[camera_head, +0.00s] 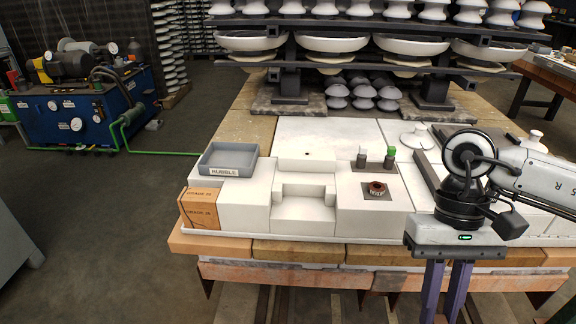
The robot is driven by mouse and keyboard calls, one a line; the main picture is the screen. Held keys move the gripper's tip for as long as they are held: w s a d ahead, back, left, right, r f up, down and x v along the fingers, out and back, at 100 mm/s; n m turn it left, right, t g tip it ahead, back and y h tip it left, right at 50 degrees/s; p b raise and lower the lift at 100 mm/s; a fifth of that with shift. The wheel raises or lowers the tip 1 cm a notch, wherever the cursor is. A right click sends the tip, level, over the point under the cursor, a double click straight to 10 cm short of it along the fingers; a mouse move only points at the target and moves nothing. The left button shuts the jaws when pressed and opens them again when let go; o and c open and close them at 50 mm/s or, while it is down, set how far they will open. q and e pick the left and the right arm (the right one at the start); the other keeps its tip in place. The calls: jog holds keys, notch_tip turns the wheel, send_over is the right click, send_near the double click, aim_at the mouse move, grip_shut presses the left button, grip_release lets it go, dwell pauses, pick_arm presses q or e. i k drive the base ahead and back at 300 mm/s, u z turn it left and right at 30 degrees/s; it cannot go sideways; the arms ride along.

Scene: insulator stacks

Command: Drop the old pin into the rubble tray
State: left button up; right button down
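The grey rubble tray (208,161), labelled RUBBLE, sits on the left of the white worktop. Its visible floor looks empty. No pin can be identified for certain as the old one. A rusty brown round piece (377,187) sits on a dark square plate at the front right; its small label is unreadable. Two small upright pieces stand behind it, one white-topped (362,153) and one green-topped (389,155). My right gripper (446,300) points down in front of the bench, right of these. Its fingers are apart with nothing visible between them; the tips are cut off. My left gripper is out of view.
A cardboard box (199,208) stands below the tray at the bench's front left. A stepped white block (304,202) is in the middle. A knobbed white disc (417,138) lies at the right. Insulator racks (360,47) rise behind.

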aim_at(243, 164)
jog(key=k, duration=1.1)
jog(key=z, duration=0.6)
jog(key=i, duration=1.55)
jog(key=u, duration=0.7)
jog(key=i, duration=0.95)
jog(key=u, duration=1.35)
jog(key=i, duration=0.15)
jog(key=u, duration=0.05)
